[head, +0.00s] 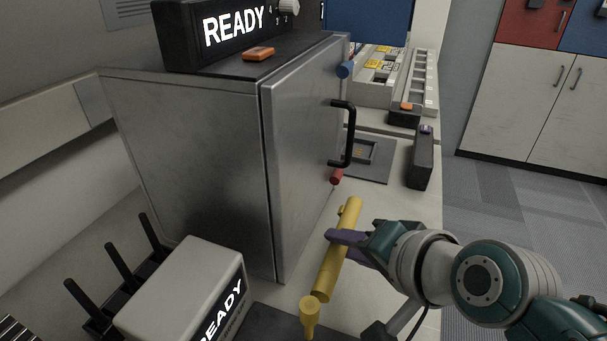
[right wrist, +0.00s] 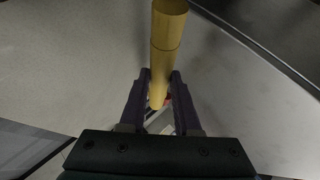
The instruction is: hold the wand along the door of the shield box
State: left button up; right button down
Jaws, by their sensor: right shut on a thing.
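The wand is a yellow cylinder (head: 337,255), held tilted in front of the shield box door in the head view. My right gripper (head: 345,237) has purple fingers shut around the wand. In the right wrist view the wand (right wrist: 168,45) stands between the fingers (right wrist: 160,90). The shield box (head: 190,130) is a grey metal cabinet. Its door (head: 300,140) faces right, appears closed, and has a black handle (head: 350,135). The wand is to the right of the door's lower part; a gap seems to lie between them. My left gripper is out of view.
A READY sign (head: 235,28) and an orange device (head: 258,54) sit on the box. A white READY unit (head: 185,290) with black antennas stands front left. A yellow peg (head: 310,315) stands below the wand. A dark radio (head: 420,165) and rack (head: 415,85) lie beyond.

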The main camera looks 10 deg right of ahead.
jog(key=shift+s+d+r+p, duration=0.2)
jog(key=shift+s+d+p, duration=0.05)
jog(key=shift+d+p, duration=0.15)
jog(key=s+d, duration=0.1)
jog(key=s+d+r+p, duration=0.1)
jog(key=d, duration=0.1)
jog(key=s+d+p, duration=0.1)
jog(key=d, duration=0.1)
jog(key=shift+s+d+r, duration=0.1)
jog(key=shift+s+r, duration=0.15)
jog(key=shift+s+d+r, duration=0.1)
jog(key=shift+s+d, duration=0.15)
jog(key=shift+d, duration=0.05)
